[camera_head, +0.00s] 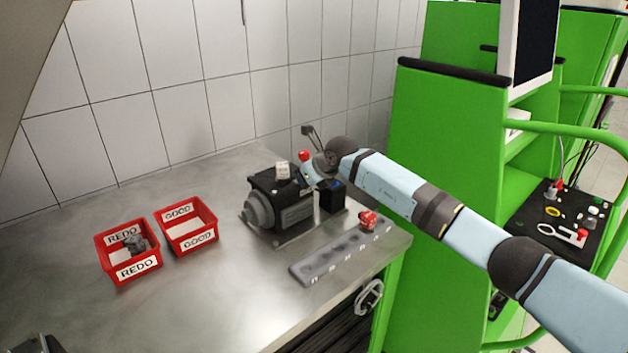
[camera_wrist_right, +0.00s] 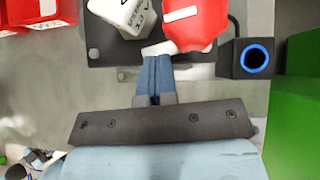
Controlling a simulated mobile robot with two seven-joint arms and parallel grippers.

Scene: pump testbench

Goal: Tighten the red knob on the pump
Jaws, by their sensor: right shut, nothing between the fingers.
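The pump (camera_head: 278,208) is a dark machine with a grey round motor end, standing on the metal bench. Its red knob (camera_head: 303,156) shows at the upper right side of the pump, and large in the right wrist view (camera_wrist_right: 197,28). My right gripper (camera_head: 309,171) reaches the pump from the right. In the right wrist view its fingers (camera_wrist_right: 155,58) are shut and empty, with the tips at a small white bar beside the red knob. I cannot tell if they touch. A dark piece at the lower left edge of the head view may be my left gripper (camera_head: 40,345).
A white lettered block (camera_head: 283,170) sits on the pump. A black box with a blue ring (camera_wrist_right: 256,59) stands right of it. Red REDO (camera_head: 129,252) and GOOD (camera_head: 187,227) bins stand left. A grey strip (camera_head: 325,262) with a red part (camera_head: 368,219) lies in front.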

